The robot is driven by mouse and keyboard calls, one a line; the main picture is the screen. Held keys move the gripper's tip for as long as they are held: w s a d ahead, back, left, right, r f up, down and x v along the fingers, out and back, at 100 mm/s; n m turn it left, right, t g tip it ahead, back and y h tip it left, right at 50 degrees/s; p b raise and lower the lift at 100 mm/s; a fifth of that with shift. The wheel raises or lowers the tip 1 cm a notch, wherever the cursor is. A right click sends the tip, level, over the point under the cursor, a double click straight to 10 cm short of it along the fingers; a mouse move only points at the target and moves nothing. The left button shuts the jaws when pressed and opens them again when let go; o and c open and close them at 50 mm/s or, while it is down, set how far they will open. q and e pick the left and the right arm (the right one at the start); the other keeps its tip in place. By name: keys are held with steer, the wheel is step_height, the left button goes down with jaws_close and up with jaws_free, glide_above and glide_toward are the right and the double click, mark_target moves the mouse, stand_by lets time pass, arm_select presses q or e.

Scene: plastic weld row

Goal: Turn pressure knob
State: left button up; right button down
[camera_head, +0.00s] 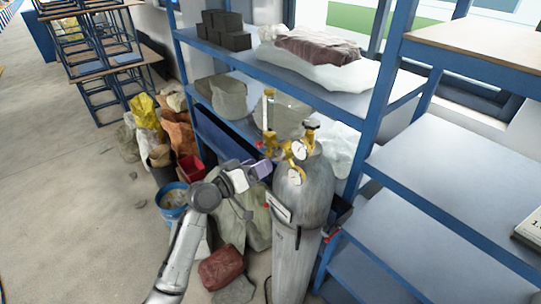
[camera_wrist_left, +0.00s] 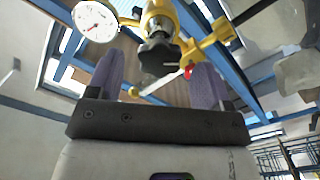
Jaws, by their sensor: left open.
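A grey gas cylinder (camera_head: 305,205) stands upright in front of the shelves. A yellow brass regulator (camera_head: 283,143) with white dial gauges (camera_head: 299,150) sits at its top. In the left wrist view the black pressure knob (camera_wrist_left: 158,53) shows on the regulator's yellow body (camera_wrist_left: 160,18), with a gauge (camera_wrist_left: 96,21) to its left and a small red part to its right. My left gripper (camera_head: 264,168) is beside the regulator on its left. Its purple fingers (camera_wrist_left: 158,78) are open, and the knob appears between them in that picture. Contact with the knob cannot be told. My right gripper is not seen.
Blue metal shelves (camera_head: 345,100) stand behind the cylinder, and another shelf unit (camera_head: 440,165) stands to its right. A blue bucket (camera_head: 172,200), bags and a reddish sack (camera_head: 221,267) lie on the floor at left. The floor (camera_head: 90,215) farther left is mostly clear.

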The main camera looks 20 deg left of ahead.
mark_target(271, 158)
arm_select(q)
steer(key=x, duration=0.3)
steer(key=shift+w+d+p, duration=0.15)
steer(key=shift+w+p, duration=0.1)
steer(key=shift+p, duration=0.15)
steer(key=shift+w+d, duration=0.35)
steer(key=shift+w, duration=0.2)
steer(key=shift+c, duration=0.2)
